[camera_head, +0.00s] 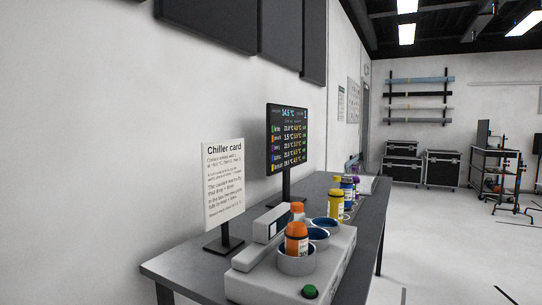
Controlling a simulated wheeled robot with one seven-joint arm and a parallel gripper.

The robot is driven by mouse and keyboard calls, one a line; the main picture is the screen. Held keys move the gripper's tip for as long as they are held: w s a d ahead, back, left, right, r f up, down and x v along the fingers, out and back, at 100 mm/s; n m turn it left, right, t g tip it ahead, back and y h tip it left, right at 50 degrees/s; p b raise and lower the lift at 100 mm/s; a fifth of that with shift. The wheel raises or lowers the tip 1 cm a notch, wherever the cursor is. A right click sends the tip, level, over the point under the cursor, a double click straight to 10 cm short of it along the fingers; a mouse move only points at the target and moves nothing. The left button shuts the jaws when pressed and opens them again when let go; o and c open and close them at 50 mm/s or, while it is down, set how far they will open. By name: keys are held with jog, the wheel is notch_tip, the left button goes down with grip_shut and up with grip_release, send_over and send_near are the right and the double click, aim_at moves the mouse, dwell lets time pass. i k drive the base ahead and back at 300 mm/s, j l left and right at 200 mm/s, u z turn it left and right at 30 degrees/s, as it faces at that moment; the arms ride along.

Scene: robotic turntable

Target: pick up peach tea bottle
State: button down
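An orange bottle with an orange cap and a pale label (297,236) stands upright in the front cup (297,265) of a white chiller device (262,284) on the table. Its label is too small to read, so I cannot confirm that it is the peach tea. My gripper is not in view.
A yellow bottle (336,206) and blue and purple ones stand farther back on the grey table (190,265). A chiller card stand (224,187) and a monitor (287,140) rise behind the device. A green button (310,291) is at its front. Floor on the right is open.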

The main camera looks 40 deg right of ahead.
aim_at(296, 232)
jog(key=l, duration=0.45)
jog(key=i+l+z, duration=0.1)
jog(key=l, duration=0.35)
jog(key=i+l, duration=0.1)
jog(key=l, duration=0.35)
jog(key=i+l+z, duration=0.1)
jog(key=l, duration=0.3)
jog(key=i+l+z, duration=0.1)
jog(key=l, duration=0.35)
jog(key=i+l, duration=0.1)
jog(key=l, duration=0.35)
